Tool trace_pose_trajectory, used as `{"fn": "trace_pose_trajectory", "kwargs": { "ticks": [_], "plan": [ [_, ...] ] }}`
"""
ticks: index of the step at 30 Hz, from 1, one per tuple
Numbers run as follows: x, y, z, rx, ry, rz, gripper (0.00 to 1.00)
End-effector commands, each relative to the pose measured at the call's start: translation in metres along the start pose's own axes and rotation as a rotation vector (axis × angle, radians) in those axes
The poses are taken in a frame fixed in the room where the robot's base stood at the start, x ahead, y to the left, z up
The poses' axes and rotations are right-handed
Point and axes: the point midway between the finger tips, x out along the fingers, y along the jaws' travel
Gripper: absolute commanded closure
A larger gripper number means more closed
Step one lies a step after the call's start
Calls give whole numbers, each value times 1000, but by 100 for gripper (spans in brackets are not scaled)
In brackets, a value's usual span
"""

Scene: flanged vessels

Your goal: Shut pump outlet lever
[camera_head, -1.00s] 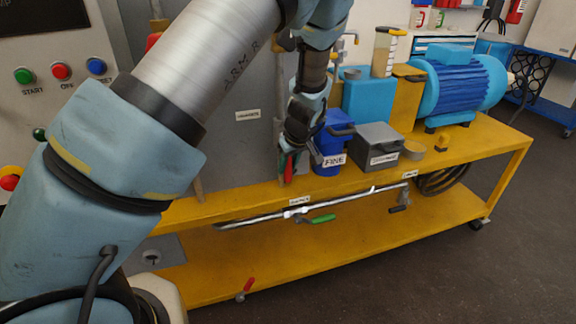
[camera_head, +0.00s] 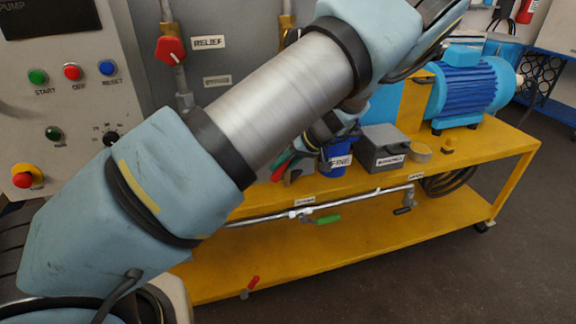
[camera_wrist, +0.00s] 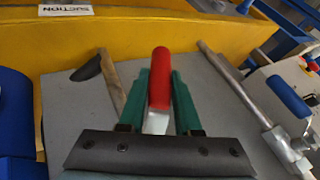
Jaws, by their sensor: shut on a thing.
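My gripper (camera_wrist: 160,82) has green fingers closed on both sides of a red lever handle (camera_wrist: 160,70) in the wrist view. A pale metal shank shows below the handle, and the dark gripper body hides its lower end. In the head view, my gripper (camera_head: 284,164) is small, beside the blue box marked FINE (camera_head: 335,157), with the red handle at its fingers. There my forearm hides part of the piping behind. No label on the held lever is readable, so I cannot tell whether it is the pump outlet lever.
A blue-handled lever (camera_wrist: 288,97) on a metal pipe is right of my gripper. Under the yellow bench (camera_head: 470,170) are a green lever (camera_head: 328,219) and a low red lever (camera_head: 252,283).

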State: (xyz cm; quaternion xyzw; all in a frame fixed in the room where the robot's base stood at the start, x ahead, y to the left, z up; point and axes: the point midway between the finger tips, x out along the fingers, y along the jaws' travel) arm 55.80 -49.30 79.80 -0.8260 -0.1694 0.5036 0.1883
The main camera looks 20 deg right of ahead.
Motion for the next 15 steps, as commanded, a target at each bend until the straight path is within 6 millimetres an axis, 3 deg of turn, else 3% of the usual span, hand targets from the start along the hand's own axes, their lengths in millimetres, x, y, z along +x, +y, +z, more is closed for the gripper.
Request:
{"fn": "trace_pose_trajectory", "kwargs": {
  "ticks": [15],
  "plan": [
    [-3,-30,-8,184,99,-446,100]
  ]
}}
